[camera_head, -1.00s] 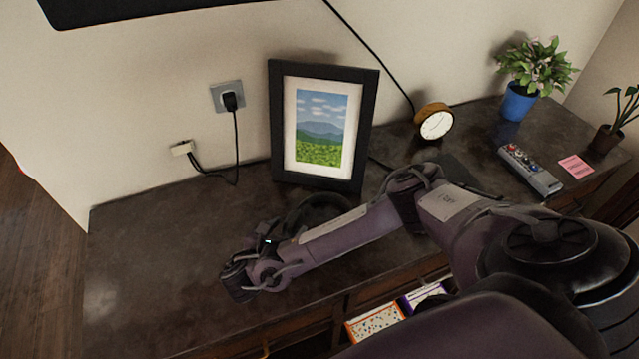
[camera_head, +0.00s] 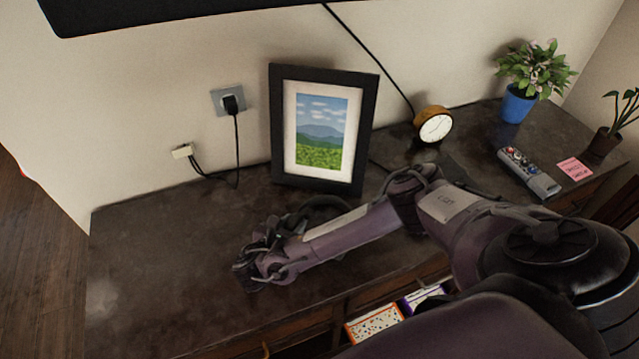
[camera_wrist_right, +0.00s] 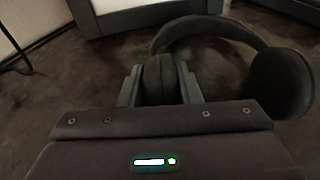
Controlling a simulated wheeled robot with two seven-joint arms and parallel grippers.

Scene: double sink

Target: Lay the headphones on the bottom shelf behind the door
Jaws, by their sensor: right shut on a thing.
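The black headphones (camera_head: 328,204) are on the dark tabletop in front of the picture frame, partly hidden by my right arm in the head view. In the right wrist view, the headband (camera_wrist_right: 215,27) arches to the right and the free ear cup (camera_wrist_right: 284,84) is at the right. My right gripper (camera_head: 272,230) is at the near left of the headphones. In the wrist view its fingers (camera_wrist_right: 160,84) are shut on the other ear cup. My left gripper is not in view. The bottom shelf and its door cannot be made out.
The black picture frame (camera_head: 277,130) stands close behind the headphones. A clock (camera_head: 433,124), remote (camera_head: 528,172), pink note (camera_head: 574,169) and blue-potted plant (camera_head: 517,103) are to the right. Boxes (camera_head: 374,324) show below the front edge. The tabletop's left (camera_head: 150,250) is clear.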

